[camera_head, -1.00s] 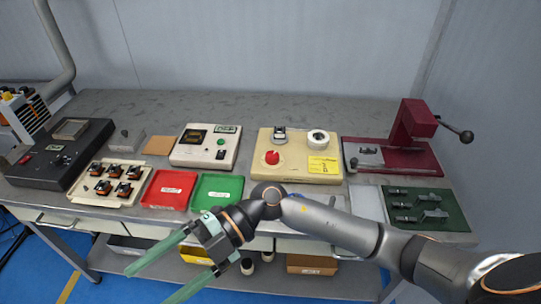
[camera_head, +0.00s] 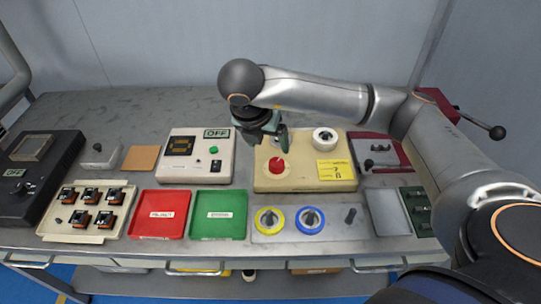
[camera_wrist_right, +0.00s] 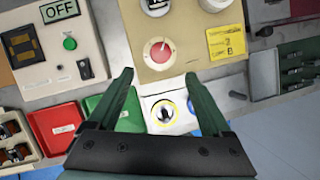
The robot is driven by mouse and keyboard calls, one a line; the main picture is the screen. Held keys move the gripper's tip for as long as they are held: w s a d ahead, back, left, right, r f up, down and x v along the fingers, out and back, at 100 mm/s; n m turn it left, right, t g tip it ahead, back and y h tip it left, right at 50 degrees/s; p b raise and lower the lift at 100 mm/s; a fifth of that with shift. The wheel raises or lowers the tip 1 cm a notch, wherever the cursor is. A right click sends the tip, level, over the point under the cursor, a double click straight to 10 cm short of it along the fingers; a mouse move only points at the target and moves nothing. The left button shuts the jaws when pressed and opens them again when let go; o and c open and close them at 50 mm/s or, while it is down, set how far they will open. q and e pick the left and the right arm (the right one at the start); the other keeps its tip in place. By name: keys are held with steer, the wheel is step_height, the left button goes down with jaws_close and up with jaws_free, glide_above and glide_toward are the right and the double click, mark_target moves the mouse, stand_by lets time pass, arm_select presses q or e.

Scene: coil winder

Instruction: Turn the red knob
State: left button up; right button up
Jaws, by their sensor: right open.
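The red knob (camera_head: 277,166) sits on the left part of a cream winder box (camera_head: 313,183). In the right wrist view the red knob (camera_wrist_right: 160,52) has a pale pointer line and lies beyond the fingertips, centred between them in the picture. My right gripper (camera_head: 273,142) points down above the box, close to the knob, and its two green fingers are spread with nothing between them. The right gripper (camera_wrist_right: 160,75) looks wide open in the wrist view. I cannot tell the exact height of the tips above the knob. My left gripper is not in view.
A white spool (camera_head: 325,137) and a yellow label (camera_head: 334,169) are on the same box. An "OFF" device (camera_head: 198,172) stands to its left. Red (camera_head: 161,214) and green (camera_head: 219,214) trays, yellow (camera_head: 269,221) and blue (camera_head: 310,220) rings lie in front. A maroon press is at right.

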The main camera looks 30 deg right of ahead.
mark_target(276, 163)
steer(key=x, duration=0.9)
steer(key=shift+s+f+p, duration=0.1)
steer(key=shift+f+p, duration=0.2)
steer(key=shift+p, duration=0.05)
steer(key=shift+x, duration=0.75)
